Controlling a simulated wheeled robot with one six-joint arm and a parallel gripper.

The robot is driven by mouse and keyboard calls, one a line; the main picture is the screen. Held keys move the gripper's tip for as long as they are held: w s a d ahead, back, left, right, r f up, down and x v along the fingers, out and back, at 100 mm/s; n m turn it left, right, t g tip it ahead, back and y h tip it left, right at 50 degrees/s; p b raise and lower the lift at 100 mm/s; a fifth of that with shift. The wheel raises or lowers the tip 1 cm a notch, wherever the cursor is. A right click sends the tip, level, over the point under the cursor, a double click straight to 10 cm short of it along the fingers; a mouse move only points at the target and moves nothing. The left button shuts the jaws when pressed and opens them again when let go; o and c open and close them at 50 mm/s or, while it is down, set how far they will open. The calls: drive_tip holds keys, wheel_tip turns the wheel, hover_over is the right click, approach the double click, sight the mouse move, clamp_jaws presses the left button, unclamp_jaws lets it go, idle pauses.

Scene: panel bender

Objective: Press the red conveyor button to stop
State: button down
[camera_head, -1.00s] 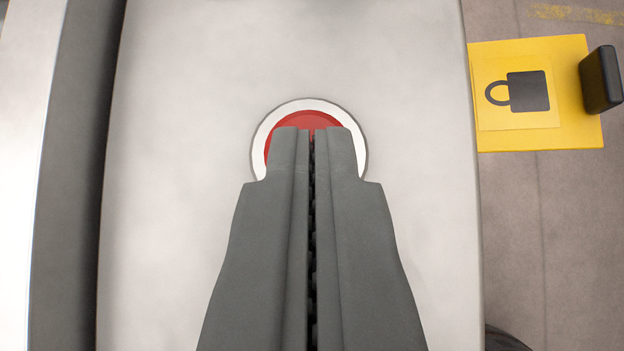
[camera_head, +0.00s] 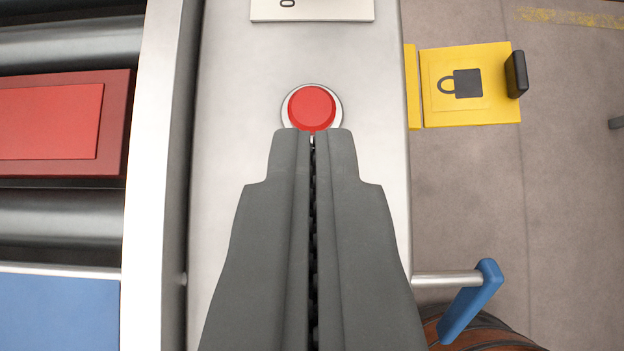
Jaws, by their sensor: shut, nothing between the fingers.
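The red button (camera_head: 311,106) sits in a white and silver ring on a pale metal panel (camera_head: 240,140). It is round and nearly all in view; its lower edge lies close to my fingertips in the picture. My gripper (camera_head: 312,133) is shut and empty, its two grey fingers side by side. The fingertips point at the button's lower edge. They appear apart from the button, though the exact gap cannot be told from this view.
A yellow plate with a padlock sign (camera_head: 465,85) and black knob stands right of the panel. A blue-handled lever (camera_head: 472,300) juts out at lower right. At left are conveyor rollers (camera_head: 60,222), a red block (camera_head: 50,120) and a blue block (camera_head: 55,312).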

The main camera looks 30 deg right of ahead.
drive_tip(key=shift+v, duration=1.9)
drive_tip(key=c, duration=2.2)
unclamp_jaws()
